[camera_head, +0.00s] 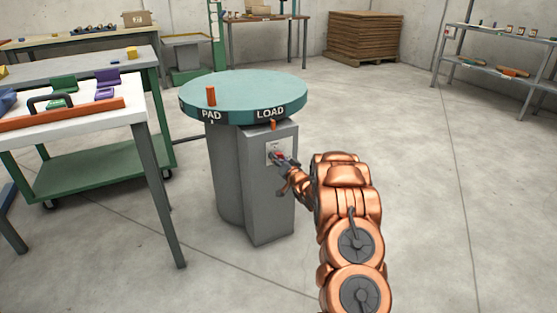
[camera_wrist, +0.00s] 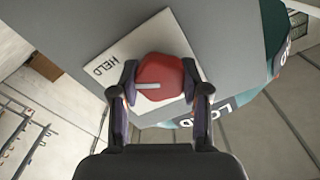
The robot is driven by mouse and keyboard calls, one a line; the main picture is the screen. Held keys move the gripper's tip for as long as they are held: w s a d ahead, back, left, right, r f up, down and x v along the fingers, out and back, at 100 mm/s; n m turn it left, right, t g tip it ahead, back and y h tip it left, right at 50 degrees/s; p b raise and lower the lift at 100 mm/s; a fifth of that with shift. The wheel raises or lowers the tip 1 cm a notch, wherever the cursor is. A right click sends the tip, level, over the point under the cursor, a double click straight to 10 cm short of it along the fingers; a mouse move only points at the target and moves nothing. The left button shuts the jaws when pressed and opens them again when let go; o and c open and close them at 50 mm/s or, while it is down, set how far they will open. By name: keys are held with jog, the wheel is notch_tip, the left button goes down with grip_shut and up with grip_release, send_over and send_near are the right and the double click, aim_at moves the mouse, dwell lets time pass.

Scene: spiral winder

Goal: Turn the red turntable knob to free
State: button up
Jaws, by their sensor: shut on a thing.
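The red knob (camera_wrist: 162,78) sits on a white label plate (camera_wrist: 118,62) on the grey pedestal (camera_head: 266,205), below the turntable (camera_head: 245,92). The word HELD shows on the plate in the wrist view; any other marking is hidden by the knob and fingers. A pale pointer line on the knob points left in that view, roughly below the word HELD. My gripper (camera_wrist: 160,92) has one finger on each side of the knob and is shut on it. In the head view my gripper (camera_head: 280,160) is at the plate, largely covering the knob.
The green turntable top carries PAD and LOAD labels and an orange peg (camera_head: 211,96). A small orange tab (camera_head: 273,125) sits under its rim. A white-topped table (camera_head: 140,105) stands at left. The floor (camera_head: 430,200) at right is clear.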

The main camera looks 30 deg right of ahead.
jog(key=shift+n, duration=0.3)
jog(key=shift+n+p, duration=0.65)
jog(key=shift+n, duration=0.25)
jog(key=n, duration=0.3)
jog(key=shift+n+p, duration=0.3)
jog(key=n+b, duration=0.1)
jog(key=n, duration=0.5)
jog(key=shift+f, duration=0.1)
jog(key=n+b, duration=0.4)
jog(key=n, duration=0.1)
jog(key=shift+f+n, duration=0.1)
jog(key=shift+n, duration=0.3)
jog(key=n+b, duration=0.3)
jog(key=n, duration=0.1)
jog(key=shift+b, duration=0.4)
jog(key=shift+n+b, duration=0.95)
jog(key=shift+n, duration=0.15)
jog(key=shift+r, duration=0.25)
jog(key=o, duration=1.1)
